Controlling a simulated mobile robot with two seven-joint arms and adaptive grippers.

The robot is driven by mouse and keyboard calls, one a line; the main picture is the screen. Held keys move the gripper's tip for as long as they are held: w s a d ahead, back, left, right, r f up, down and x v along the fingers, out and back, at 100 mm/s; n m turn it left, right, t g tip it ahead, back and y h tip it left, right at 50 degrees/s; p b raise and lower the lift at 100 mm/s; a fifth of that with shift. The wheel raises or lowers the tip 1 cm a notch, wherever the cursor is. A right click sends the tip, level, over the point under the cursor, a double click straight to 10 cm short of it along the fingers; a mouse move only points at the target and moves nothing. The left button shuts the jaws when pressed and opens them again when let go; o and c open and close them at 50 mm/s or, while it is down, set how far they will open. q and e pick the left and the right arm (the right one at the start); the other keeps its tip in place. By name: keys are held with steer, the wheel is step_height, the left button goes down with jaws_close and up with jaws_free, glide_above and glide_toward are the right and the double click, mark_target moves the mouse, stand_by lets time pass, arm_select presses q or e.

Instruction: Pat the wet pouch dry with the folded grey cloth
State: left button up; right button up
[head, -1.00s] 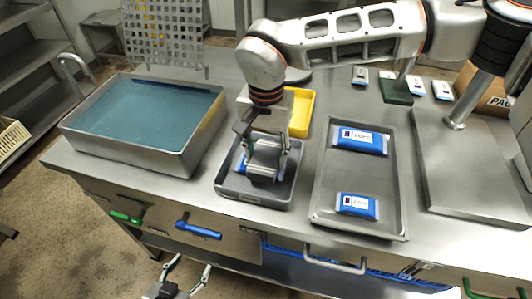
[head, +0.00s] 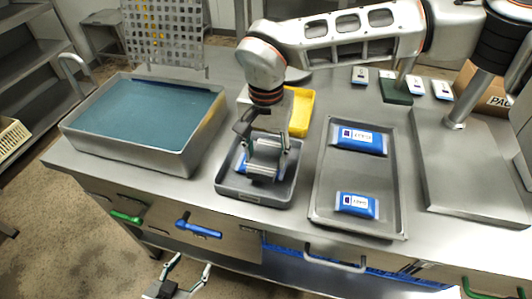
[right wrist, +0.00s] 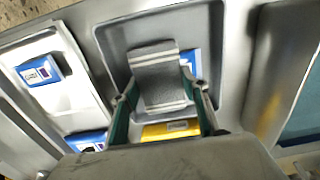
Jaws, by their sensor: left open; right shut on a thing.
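My right gripper (head: 264,158) is shut on the folded grey cloth (head: 263,171), inside the small dark grey tray (head: 265,196). The cloth (right wrist: 158,68) also shows between the fingers in the right wrist view. A blue pouch (head: 242,163) lies in this tray under the cloth. Most of it is hidden, and a blue edge (right wrist: 191,62) shows beside the cloth in the right wrist view. I cannot tell whether cloth and pouch touch, or how wet the pouch is. My left gripper (head: 189,276) is open and empty, low in front of the counter.
A long metal tray (head: 345,217) right of the small tray holds two blue-and-white pouches (head: 358,139). A yellow bin (head: 302,112) stands behind the small tray. A metal board (head: 470,170) lies at right.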

steer(key=shift+r+p, duration=2.5)
steer(key=shift+r, duration=1.05)
steer(key=shift+f, duration=0.1)
